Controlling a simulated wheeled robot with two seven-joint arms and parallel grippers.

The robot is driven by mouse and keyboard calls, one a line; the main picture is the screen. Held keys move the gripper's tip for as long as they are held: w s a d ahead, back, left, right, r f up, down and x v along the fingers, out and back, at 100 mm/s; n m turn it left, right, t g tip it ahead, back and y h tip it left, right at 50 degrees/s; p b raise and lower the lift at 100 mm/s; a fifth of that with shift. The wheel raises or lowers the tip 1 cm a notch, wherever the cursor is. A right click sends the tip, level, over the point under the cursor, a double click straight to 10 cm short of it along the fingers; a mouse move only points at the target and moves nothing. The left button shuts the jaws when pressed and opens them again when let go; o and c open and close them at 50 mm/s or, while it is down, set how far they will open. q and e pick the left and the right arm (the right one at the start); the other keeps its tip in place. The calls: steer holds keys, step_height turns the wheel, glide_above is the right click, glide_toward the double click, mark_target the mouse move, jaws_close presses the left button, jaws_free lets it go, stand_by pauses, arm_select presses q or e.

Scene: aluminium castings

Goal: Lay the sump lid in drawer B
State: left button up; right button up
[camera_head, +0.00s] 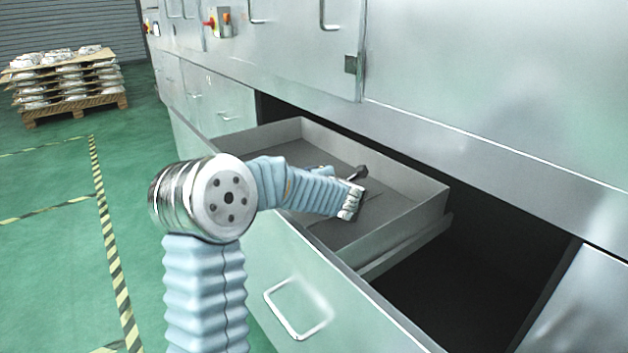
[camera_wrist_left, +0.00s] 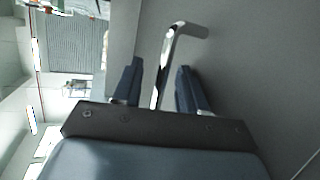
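A drawer (camera_head: 400,160) stands open below the cabinet, and its grey floor looks bare where it shows. I cannot read a letter on it. My left arm crosses over it, hiding part of the inside. My left gripper (camera_wrist_left: 157,85) is open in the left wrist view. A shiny bent metal bar (camera_wrist_left: 168,62) stands between its fingers, with gaps visible on both sides. The bar looks like a handle, but I cannot tell which one. In the head view the fingers are not clearly seen. I see no sump lid. My right gripper is in neither view.
The open drawer's front has a loop handle (camera_head: 298,312). A dark opening (camera_head: 470,270) lies right of the drawer. Closed fronts (camera_head: 215,105) line the cabinet at left. A loaded pallet (camera_head: 70,85) stands far left on clear green floor (camera_head: 60,250).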

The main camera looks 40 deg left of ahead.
arm_select(q)
steer(key=v, duration=1.2)
